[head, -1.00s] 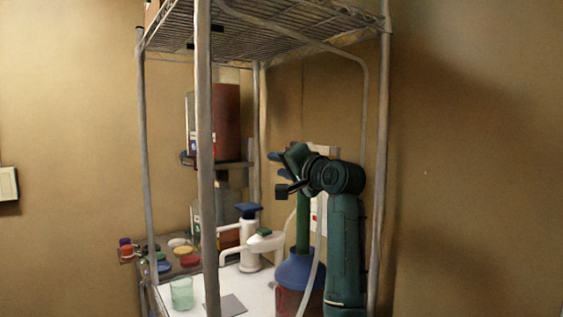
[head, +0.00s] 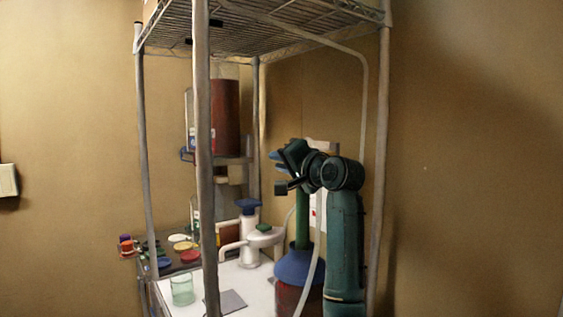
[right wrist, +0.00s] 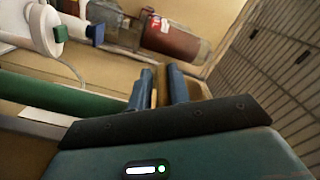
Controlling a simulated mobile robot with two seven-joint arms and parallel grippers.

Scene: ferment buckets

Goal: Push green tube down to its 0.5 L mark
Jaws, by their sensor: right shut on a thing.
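The green tube (head: 302,229) stands upright out of the blue top (head: 298,264) of a dark red bucket (head: 288,298). It also crosses the left side of the right wrist view (right wrist: 60,94). My right gripper (head: 281,172) is at the upper end of the tube, shut on it. In the right wrist view its two blue fingers (right wrist: 158,88) stand a little apart, and the contact with the tube is hidden. I cannot read any volume mark on the tube. My left gripper is not in view.
A wire shelf rack with grey posts (head: 207,210) surrounds the work area. A white dispenser (head: 249,240), a clear greenish beaker (head: 182,291) and several coloured lids (head: 187,246) stand to the left. A red-brown container (head: 226,118) sits higher at the back.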

